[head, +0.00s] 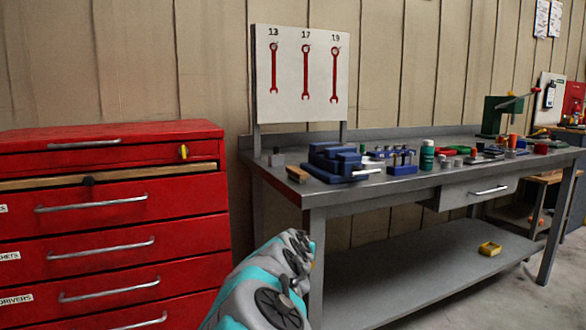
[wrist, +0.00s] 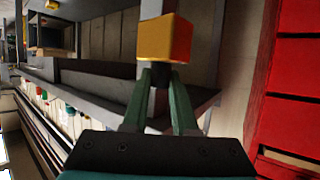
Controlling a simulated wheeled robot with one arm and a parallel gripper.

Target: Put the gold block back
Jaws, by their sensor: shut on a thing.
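The gold block (wrist: 165,38) is at the tips of my gripper (wrist: 161,76) in the wrist view. The two green fingers are shut on a short dark part at the block's near side. The block appears clear of any surface, though what lies right behind it is hard to judge. In the head view my arm reaches toward the workbench's near left leg and hides the gripper; only a sliver of yellow shows at its end. No empty place for the block can be made out.
A grey workbench (head: 400,185) carries a blue vise (head: 335,163), a green bottle (head: 427,155) and several small tools. A wrench board (head: 300,75) stands behind.

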